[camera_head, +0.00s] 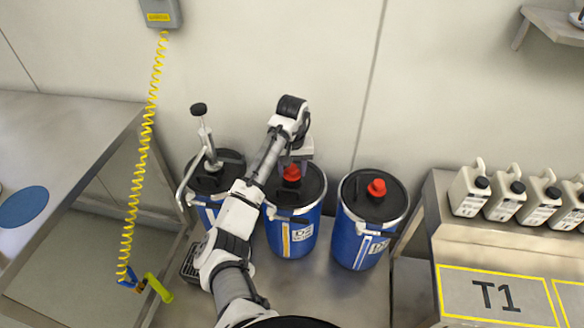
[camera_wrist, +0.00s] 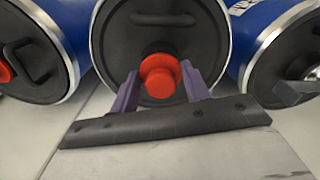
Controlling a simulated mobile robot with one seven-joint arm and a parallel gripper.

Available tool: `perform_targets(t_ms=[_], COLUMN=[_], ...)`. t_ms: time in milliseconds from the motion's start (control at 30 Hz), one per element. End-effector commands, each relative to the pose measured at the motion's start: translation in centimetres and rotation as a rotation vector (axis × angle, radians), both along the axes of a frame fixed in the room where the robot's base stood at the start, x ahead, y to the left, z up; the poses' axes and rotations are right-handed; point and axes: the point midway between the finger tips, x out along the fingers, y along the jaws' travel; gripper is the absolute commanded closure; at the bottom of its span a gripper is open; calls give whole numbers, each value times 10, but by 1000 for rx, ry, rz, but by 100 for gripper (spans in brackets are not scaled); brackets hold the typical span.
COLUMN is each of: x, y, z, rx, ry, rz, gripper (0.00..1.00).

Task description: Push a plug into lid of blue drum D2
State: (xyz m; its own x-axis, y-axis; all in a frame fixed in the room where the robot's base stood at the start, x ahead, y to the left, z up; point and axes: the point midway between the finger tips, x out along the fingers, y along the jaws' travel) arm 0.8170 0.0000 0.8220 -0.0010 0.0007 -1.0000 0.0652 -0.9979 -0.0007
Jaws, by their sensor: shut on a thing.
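Blue drum D2 (camera_head: 291,238) stands in the middle of three drums, with a black lid (camera_head: 312,188) and a label on its front. A red plug (camera_head: 291,173) is at its lid, below my gripper (camera_head: 293,163). In the wrist view the red plug (camera_wrist: 161,77) sits between the two purple fingers of my gripper (camera_wrist: 160,78), which is shut on it. The lid (camera_wrist: 135,42) with its dark handle lies behind the plug. I cannot tell how deep the plug sits in the lid.
The right drum (camera_head: 357,238) has a red plug (camera_head: 377,187) in its lid. The left drum (camera_head: 200,212) carries a hand pump (camera_head: 207,145). A bench with several white canisters (camera_head: 508,198) and a T1 marking is at the right. A yellow coiled hose (camera_head: 146,140) hangs at the left.

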Motion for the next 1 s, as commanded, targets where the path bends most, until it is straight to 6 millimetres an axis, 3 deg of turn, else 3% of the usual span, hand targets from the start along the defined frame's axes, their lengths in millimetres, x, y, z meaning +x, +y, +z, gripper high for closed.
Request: perform_targets(t_ms=[1000], x=[0], y=[0], z=[-5], rx=[0], ry=[0], rz=[0], gripper=[75])
